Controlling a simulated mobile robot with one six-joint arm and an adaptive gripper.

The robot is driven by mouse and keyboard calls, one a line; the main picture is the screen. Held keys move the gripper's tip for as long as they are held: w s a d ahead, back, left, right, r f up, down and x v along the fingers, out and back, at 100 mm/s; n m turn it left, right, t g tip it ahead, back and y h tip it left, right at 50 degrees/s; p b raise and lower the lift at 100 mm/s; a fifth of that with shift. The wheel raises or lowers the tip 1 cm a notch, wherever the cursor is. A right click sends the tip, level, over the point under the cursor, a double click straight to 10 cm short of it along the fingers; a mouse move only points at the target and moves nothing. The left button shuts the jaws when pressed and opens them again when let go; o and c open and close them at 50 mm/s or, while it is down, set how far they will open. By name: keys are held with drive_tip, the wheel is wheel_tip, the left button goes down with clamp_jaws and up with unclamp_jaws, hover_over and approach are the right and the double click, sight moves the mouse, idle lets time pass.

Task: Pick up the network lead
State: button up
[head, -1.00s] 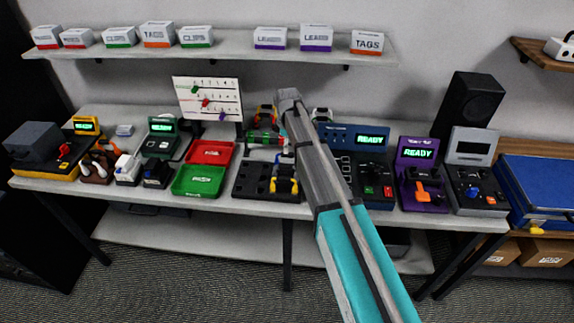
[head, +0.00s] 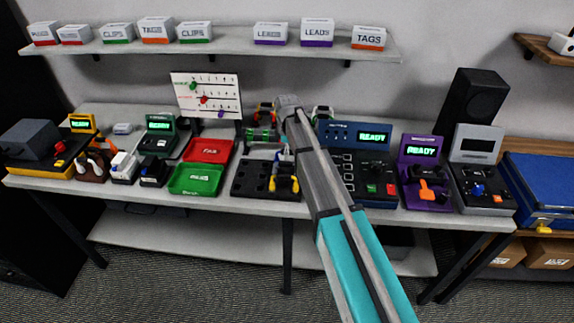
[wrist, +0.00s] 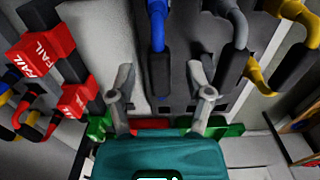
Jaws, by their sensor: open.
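My gripper (wrist: 163,92) shows in the wrist view with its two grey fingers spread and nothing clasped between them. A blue lead with a black sleeve (wrist: 159,72) comes down from the top, in line with the gap between the fingers. I cannot tell whether it is the network lead.
Red FAIL tags (wrist: 77,98) are at the left in the wrist view. In the head view, a red tray (head: 209,150), a green tray (head: 197,179) and a black tool block (head: 247,180) are left of my arm. Testers, including a purple one (head: 420,155), are on the right.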

drive_tip(key=shift+f+b, duration=0.35)
drive_tip(key=shift+f, duration=0.3)
clamp_jaws()
idle(0.4)
